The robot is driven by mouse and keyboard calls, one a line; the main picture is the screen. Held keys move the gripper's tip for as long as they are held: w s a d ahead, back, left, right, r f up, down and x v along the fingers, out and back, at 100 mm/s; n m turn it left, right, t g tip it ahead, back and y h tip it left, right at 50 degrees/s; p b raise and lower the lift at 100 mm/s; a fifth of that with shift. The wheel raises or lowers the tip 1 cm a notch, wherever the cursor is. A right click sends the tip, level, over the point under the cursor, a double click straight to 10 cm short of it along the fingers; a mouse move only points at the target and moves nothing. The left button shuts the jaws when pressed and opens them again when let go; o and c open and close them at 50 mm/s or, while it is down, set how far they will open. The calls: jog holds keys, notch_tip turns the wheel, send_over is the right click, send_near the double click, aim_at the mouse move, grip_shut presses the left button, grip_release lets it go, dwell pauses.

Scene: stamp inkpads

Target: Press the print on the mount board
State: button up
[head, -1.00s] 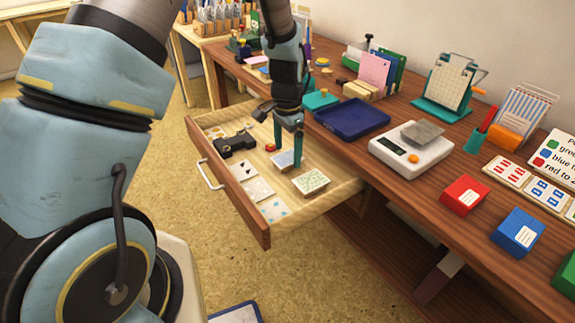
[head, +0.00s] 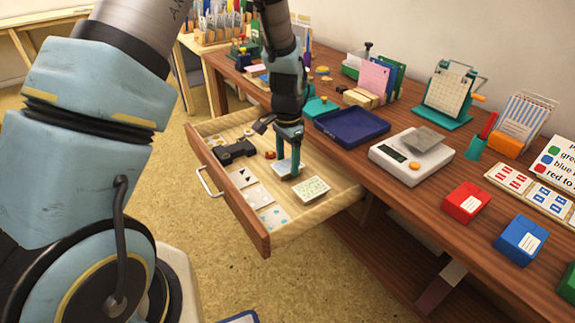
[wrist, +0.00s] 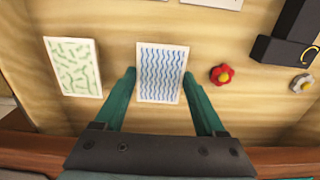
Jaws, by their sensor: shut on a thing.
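My gripper (head: 287,170) reaches down into the open drawer. Its two teal fingers are shut on a white block with blue wavy lines (wrist: 161,72), one finger at each side. In the head view the fingers partly cover this block (head: 284,174), which is at drawer-floor level; I cannot tell whether it is lifted. A white block with a green pattern (head: 311,189) lies beside it, apart from the fingers; it also shows at left in the wrist view (wrist: 74,66). I cannot tell which thing is the mount board.
The wooden drawer (head: 265,242) also holds patterned cards (head: 258,196), a black tool (head: 236,152) and a small red knob (wrist: 222,74). On the bench are a blue tray (head: 352,123), a scale (head: 411,156), a red box (head: 466,203) and a blue box (head: 520,236).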

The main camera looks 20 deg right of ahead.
aim_at(287, 165)
jog(key=c, duration=0.3)
notch_tip(287, 165, up, 7)
jog(key=p, duration=0.5)
jog(key=shift+r+p, duration=0.1)
jog(key=shift+p, duration=0.3)
jog(key=shift+c, duration=0.2)
